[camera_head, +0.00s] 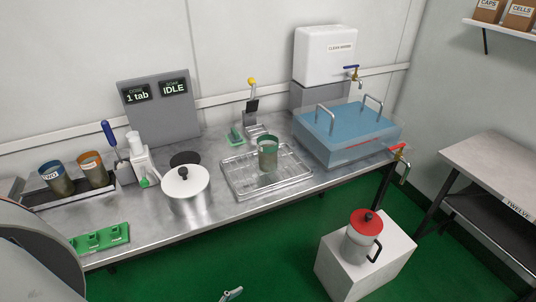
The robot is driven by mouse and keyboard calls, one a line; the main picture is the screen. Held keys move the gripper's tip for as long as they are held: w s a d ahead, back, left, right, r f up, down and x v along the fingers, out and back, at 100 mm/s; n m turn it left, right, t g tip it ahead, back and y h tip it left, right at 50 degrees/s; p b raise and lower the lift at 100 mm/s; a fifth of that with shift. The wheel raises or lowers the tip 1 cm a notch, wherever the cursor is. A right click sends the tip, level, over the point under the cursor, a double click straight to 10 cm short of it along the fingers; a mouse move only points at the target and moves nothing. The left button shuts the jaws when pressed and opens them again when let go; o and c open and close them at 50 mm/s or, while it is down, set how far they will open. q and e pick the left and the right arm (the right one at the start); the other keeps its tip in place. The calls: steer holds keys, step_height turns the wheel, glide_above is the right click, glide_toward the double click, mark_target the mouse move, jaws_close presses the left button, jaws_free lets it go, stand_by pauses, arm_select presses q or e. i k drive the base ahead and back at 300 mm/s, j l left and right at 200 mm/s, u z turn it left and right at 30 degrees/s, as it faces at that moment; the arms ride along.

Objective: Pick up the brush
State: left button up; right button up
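A tool with an upright blue handle (108,132) stands at the left of the steel counter, its lower end in or behind a small grey holder (124,172). It may be the brush, but its head is hidden. A small green item (236,136) lies at the back of the counter, left of the yellow-knobbed stand; it is too small to tell whether it is a brush. Neither of my grippers can be clearly made out. A small pale piece (231,294) shows at the bottom edge, and I cannot tell what it belongs to.
A lidded pot (186,188), a wire rack tray (238,184) with a green-banded beaker (267,158), and a blue-lidded bath (345,132) crowd the counter. Two cups stand in a tray at left. A red-lidded jug (362,232) stands on a white block. Green floor is free in front.

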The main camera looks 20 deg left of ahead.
mark_target(112, 142)
steer(key=u, duration=1.9)
steer(key=i+l+z, duration=0.1)
steer(key=l+z, duration=0.25)
steer(key=i+l+z, duration=0.15)
steer(key=z, duration=0.15)
steer(key=i+l, duration=0.05)
steer(key=l, duration=0.05)
